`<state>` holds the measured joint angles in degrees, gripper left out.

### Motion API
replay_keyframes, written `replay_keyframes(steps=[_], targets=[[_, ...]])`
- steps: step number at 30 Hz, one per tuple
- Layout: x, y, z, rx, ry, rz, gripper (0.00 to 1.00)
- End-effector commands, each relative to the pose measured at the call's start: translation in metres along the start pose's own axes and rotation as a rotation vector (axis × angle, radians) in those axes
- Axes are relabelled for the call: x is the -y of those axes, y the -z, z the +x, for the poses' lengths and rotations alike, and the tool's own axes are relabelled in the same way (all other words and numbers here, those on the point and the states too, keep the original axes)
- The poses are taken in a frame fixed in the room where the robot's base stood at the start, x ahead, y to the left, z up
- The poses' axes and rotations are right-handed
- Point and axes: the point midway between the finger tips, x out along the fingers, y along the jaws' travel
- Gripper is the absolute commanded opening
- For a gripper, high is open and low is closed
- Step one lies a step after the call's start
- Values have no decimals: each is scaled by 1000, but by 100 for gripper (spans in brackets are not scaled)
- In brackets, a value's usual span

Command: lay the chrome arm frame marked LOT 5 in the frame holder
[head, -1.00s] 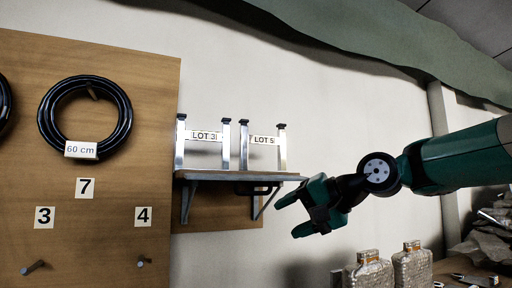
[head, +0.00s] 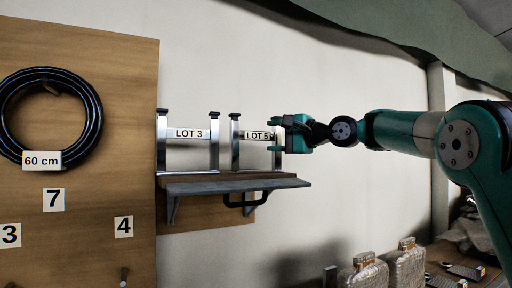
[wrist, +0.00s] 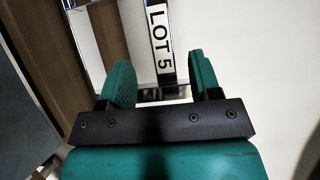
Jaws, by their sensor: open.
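The chrome arm frame marked LOT 5 (head: 236,150) stands upright on a wall shelf in the head view. Its white label faces out, and the label shows sideways in the wrist view (wrist: 160,40). My gripper (head: 277,135) is at the frame's right side in the head view, covering its right post. In the wrist view my open gripper (wrist: 163,78) has its two green fingers on either side of the labelled bar's line. Contact cannot be told. No frame holder can be made out in these views.
A similar chrome frame marked LOT 3 (head: 190,146) stands to the left on the same shelf (head: 230,184). A wooden board (head: 100,180) with a coiled black hose (head: 92,120) is further left. Wrapped bottles (head: 405,265) stand on a bench lower right.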

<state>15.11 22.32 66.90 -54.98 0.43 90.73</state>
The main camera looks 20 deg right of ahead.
Motion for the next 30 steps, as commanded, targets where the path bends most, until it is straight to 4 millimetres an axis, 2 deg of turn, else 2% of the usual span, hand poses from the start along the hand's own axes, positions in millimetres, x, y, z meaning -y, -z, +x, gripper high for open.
replay_keyframes(steps=[7,16,24,25,30], targets=[[4,1,18,-1,0,1,57],[5,1,58,-2,-1,0,57],[2,1,62,-4,1,-1,57],[2,1,62,-3,1,-1,55],[2,1,62,-3,0,-1,16]])
